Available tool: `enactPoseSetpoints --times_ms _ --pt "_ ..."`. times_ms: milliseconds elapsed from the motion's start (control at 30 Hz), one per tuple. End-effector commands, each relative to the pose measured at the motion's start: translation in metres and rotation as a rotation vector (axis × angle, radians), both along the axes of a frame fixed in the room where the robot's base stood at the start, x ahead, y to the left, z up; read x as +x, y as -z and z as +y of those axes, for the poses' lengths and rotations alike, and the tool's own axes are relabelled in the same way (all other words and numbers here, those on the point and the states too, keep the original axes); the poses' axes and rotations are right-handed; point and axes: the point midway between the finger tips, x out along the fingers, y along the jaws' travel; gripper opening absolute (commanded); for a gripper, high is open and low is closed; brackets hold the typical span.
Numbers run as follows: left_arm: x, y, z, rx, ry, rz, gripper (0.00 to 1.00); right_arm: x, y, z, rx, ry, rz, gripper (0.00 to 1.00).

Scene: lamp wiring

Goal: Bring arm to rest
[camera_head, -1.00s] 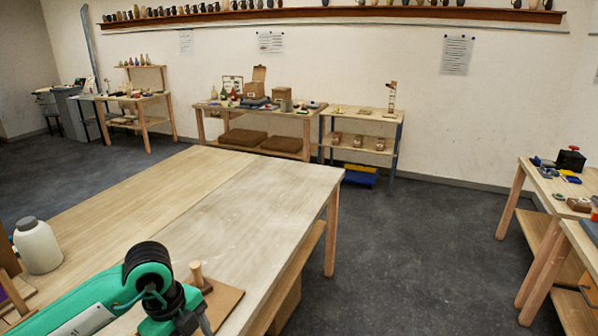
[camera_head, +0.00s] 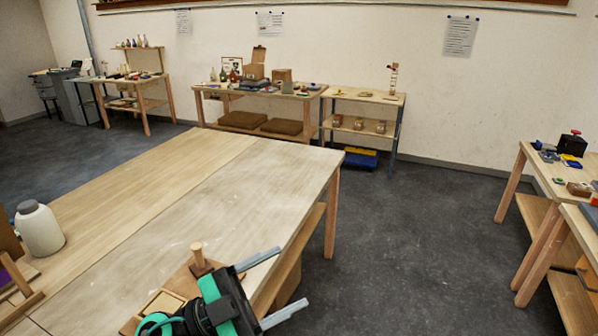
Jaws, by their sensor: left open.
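My left gripper (camera_head: 272,289) is in the lower middle of the head view, low over the near right edge of the large wooden table (camera_head: 170,210). Its two grey fingers are spread apart and point right, with nothing seen between them. The black wrist and green arm link are at the bottom edge; the rest of the arm is out of frame. Just behind the gripper on the table is a wooden board (camera_head: 180,280) with an upright peg (camera_head: 199,256) and a small square frame, partly hidden by the arm. My right gripper does not show.
A white jar with a grey lid (camera_head: 39,229) stands on the table at the left. Side tables with boxes and bottles (camera_head: 258,90) line the back wall. A worktable with small parts (camera_head: 560,175) is at the right.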

Motion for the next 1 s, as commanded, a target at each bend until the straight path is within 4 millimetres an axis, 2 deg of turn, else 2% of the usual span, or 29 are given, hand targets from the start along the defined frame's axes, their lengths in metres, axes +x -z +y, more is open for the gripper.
enactPoseSetpoints --times_ms 133,267,367,500,567,667,800,900,1000 --pt "0.028 -0.006 0.036 -0.204 -0.26 0.114 0.67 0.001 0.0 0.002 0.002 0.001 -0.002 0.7" --pt "0.051 0.011 0.076 -0.306 -0.508 0.256 0.67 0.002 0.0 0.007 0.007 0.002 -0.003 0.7" --pt "0.063 0.04 0.108 -0.334 -0.698 0.394 0.67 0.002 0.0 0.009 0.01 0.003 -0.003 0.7" --pt "0.064 0.097 0.148 -0.299 -0.943 0.622 0.67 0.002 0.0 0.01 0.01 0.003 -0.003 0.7" --pt "0.058 0.126 0.163 -0.259 -1.034 0.732 0.67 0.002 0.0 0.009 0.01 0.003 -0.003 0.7" --pt "0.038 0.176 0.183 -0.158 -1.16 0.927 0.67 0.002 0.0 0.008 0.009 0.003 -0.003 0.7" --pt "-0.007 0.241 0.198 0.033 -1.263 1.203 0.67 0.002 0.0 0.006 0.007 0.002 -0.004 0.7" --pt "-0.043 0.275 0.202 0.17 -1.281 1.366 0.67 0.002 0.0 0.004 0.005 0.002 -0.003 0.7" --pt "-0.076 0.299 0.202 0.293 -1.27 1.498 0.67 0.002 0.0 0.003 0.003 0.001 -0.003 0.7"
